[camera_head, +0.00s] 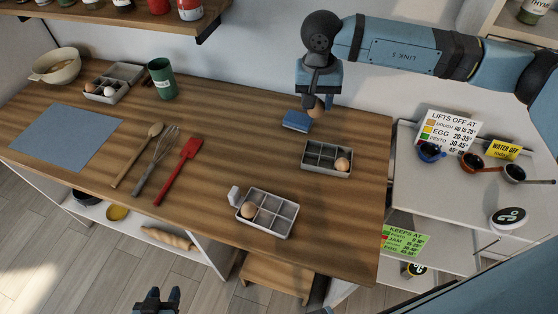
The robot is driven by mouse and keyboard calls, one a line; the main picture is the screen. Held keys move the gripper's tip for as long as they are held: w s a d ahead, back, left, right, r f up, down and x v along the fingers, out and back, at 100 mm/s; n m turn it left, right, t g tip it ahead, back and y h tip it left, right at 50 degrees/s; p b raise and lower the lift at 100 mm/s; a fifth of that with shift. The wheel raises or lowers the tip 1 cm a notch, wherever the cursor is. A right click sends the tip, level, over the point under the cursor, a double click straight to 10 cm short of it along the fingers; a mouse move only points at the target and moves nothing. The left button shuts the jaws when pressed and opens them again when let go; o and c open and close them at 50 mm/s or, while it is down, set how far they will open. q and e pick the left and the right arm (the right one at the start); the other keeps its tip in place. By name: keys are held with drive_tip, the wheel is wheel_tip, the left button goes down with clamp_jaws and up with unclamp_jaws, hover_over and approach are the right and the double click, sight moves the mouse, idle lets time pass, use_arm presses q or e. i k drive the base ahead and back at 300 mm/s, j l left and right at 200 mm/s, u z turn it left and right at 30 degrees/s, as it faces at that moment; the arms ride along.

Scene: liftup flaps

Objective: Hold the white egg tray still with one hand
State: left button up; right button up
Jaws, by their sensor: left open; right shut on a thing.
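The white egg tray (277,230) sits near the front edge of the wooden table, with one brown egg (249,210) in its left part and its other visible compartments empty. My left gripper (157,299) is open and empty at the bottom of the head view, in front of the table and apart from the tray. My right gripper (316,104) is shut on a brown egg (314,111), above the table behind the trays. The egg is partly hidden by the fingers.
A grey tray (313,168) with one egg is behind the white tray, near a blue box (297,121). A red spatula (178,171), whisk (156,161) and wooden spoon (137,155) lie to the left. A green cup (161,79) and another tray (116,93) stand farther back.

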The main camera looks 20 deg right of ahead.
sight(263, 212)
drive_tip(key=i+j, duration=0.1)
drive_tip(key=j, duration=0.7)
drive_tip(key=i+j, duration=0.15)
drive_tip(key=j, duration=0.25)
drive_tip(key=j+z, duration=0.65)
drive_tip(key=z, duration=1.05)
